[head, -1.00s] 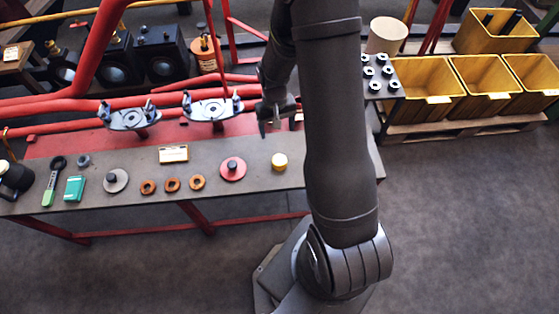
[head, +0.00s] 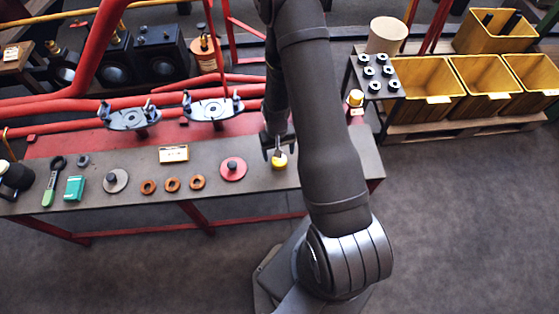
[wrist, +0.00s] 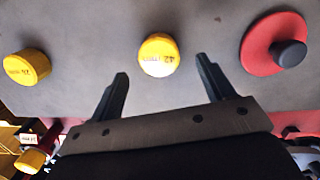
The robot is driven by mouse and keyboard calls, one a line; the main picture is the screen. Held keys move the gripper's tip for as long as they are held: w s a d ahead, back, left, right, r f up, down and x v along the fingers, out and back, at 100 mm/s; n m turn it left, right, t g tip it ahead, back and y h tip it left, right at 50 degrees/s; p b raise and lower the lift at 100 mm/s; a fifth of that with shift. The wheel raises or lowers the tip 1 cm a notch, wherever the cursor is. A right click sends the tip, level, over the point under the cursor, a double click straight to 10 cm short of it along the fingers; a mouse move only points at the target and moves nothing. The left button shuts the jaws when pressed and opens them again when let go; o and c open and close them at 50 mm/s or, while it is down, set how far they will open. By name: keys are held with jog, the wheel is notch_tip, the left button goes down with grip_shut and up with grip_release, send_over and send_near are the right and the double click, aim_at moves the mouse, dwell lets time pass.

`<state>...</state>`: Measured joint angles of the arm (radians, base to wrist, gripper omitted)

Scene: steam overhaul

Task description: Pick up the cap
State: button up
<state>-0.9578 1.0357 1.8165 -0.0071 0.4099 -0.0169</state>
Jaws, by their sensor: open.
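A yellow cap (head: 280,160) with a pale top sits on the grey bench in the head view, partly covered by my gripper (head: 273,150). In the wrist view this cap (wrist: 159,54) shows printed marks and lies between and just beyond the tips of my open, empty gripper (wrist: 162,70). A second yellow cap (wrist: 26,67) lies on the bench at the left of the wrist view; my arm hides it in the head view. I cannot tell how high the fingers are above the bench.
A red disc with a dark knob (head: 233,169) lies left of the cap; it also shows in the wrist view (wrist: 275,52). Orange rings (head: 172,184) lie farther left. A yellow-topped item (head: 355,98) stands beyond the bench near a rack of nuts (head: 378,72).

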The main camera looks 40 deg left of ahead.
aim_at(279, 160)
jog(key=shift+s+d+f, duration=0.1)
jog(key=shift+d+f, duration=0.1)
jog(key=shift+f, duration=1.05)
jog(key=shift+d+f, duration=0.15)
jog(key=shift+f, duration=1.1)
jog(key=c, duration=1)
jog(key=shift+c, duration=0.2)
jog(key=shift+r, duration=0.1)
jog(key=shift+r, duration=0.7)
jog(key=r, duration=0.2)
jog(key=d+r, duration=0.1)
jog(key=shift+w+r, duration=0.15)
jog(key=shift+w, duration=0.1)
jog(key=w+d+r, duration=0.3)
jog(key=d+r, duration=0.3)
jog(key=d, duration=0.4)
jog(key=shift+w, duration=0.35)
